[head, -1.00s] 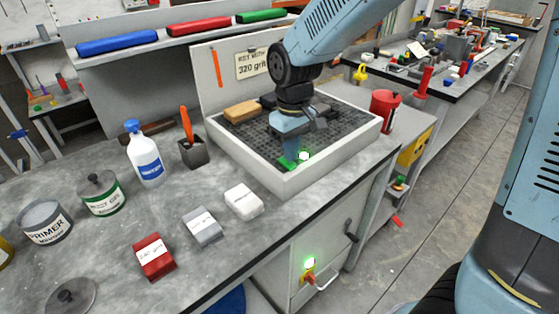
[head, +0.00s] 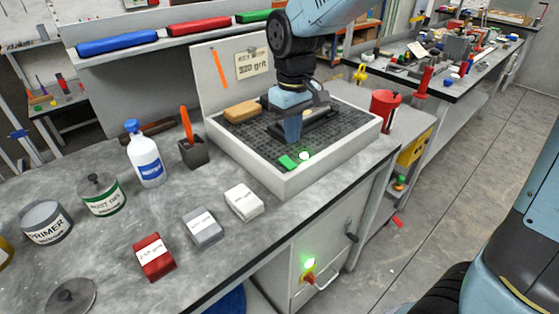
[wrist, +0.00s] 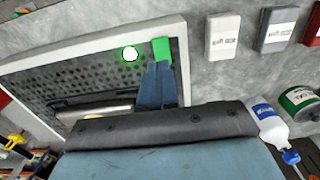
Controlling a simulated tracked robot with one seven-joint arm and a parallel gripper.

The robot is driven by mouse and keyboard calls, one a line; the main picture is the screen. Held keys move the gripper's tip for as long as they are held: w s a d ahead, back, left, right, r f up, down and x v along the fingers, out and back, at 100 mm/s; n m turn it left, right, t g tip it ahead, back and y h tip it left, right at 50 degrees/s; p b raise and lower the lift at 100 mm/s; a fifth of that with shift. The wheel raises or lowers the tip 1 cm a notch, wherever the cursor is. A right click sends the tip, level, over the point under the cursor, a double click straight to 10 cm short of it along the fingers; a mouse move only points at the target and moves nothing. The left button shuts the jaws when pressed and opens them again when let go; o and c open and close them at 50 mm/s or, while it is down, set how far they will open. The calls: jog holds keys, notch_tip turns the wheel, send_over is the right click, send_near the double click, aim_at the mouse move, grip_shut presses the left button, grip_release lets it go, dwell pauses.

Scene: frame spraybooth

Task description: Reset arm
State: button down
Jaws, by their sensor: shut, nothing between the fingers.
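My gripper (head: 292,138) is over the black perforated bed of the pale-rimmed tray (head: 253,169). Its blue fingers point down, are shut and hold nothing. In the wrist view the closed fingers (wrist: 160,78) are just short of a small green block (wrist: 161,50) in image terms. That green block (head: 288,162) lies in the tray near its front edge, beside a glowing white-green lamp (head: 304,156). A gap shows between fingertips and block in the head view.
In the tray are a tan block (head: 242,111) and a long dark object (head: 322,122) close behind my gripper. A red can (head: 384,108) stands right of the tray. White (head: 243,201), grey (head: 203,225) and red (head: 154,256) blocks, a bottle (head: 146,160) and tins stand on the bench.

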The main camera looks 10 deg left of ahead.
dwell(0.3)
jog(key=s+d+r+m+t+y, duration=0.15)
jog(key=d+r, duration=0.25)
jog(key=d, duration=0.5)
jog(key=s+d+r+m+t+h, duration=0.1)
jog(key=d+r+m, duration=0.25)
jog(key=d, duration=0.45)
jog(key=s+d+r+m+t, duration=0.3)
jog(key=s+d, duration=0.5)
jog(key=d, duration=0.3)
jog(key=shift+s+d+m, duration=0.2)
jog(key=shift+d+m, duration=0.2)
jog(key=shift+m, duration=0.5)
